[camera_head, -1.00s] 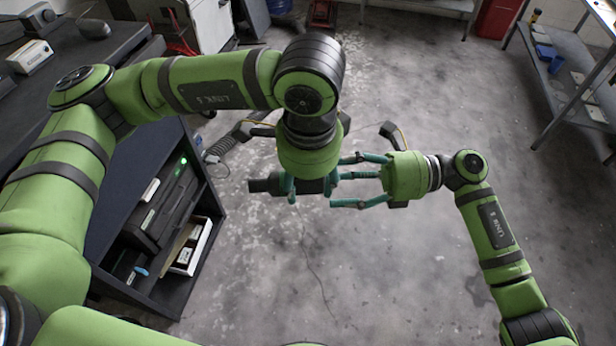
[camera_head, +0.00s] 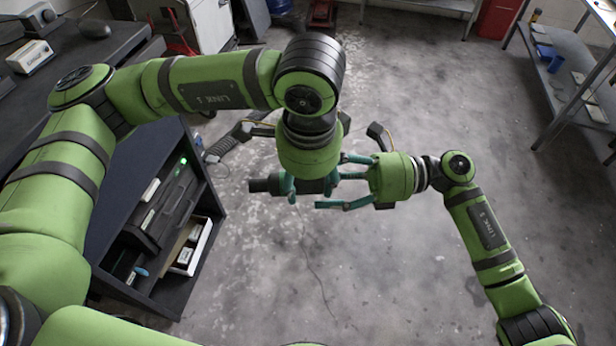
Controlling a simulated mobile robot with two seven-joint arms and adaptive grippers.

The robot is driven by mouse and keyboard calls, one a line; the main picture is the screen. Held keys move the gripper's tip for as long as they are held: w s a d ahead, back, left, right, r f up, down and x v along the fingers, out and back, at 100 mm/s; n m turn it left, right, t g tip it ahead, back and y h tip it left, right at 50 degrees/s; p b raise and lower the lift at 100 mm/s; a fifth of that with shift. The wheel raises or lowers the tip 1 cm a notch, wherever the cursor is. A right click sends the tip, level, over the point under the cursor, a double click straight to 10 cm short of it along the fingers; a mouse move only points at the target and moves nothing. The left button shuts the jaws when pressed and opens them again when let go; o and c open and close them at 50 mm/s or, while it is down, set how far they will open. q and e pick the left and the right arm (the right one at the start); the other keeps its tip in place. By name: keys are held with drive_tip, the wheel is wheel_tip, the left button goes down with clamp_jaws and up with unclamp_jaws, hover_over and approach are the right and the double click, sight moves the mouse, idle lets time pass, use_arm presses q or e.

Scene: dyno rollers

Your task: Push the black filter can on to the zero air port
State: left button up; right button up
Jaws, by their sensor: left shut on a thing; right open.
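My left gripper (camera_head: 308,187) points down, shut on a dark, roughly cylindrical thing above the floor. This seems to be the black filter can (camera_head: 262,185); its narrower end sticks out to the left. The fingers and palm hide much of it. My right gripper (camera_head: 335,182) reaches in from the right, open, with its fingers spread around the right end of the held thing. I cannot tell whether they touch it. I cannot make out the zero air port.
A dark cabinet (camera_head: 112,288) at left holds a device with a green light (camera_head: 183,161). A grey workbench (camera_head: 558,75) stands at right, and a red bin (camera_head: 497,18) at the back. The middle floor is clear.

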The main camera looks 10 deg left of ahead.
drive_tip(key=c, duration=1.2)
use_arm(q)
drive_tip(key=o, duration=1.3)
drive_tip(key=shift+c, duration=0.2)
drive_tip(key=shift+s+d, duration=0.1)
use_arm(e)
drive_tip(key=shift+w, duration=0.1)
use_arm(q)
drive_tip(key=r, duration=0.8)
drive_tip(key=shift+s, duration=0.25)
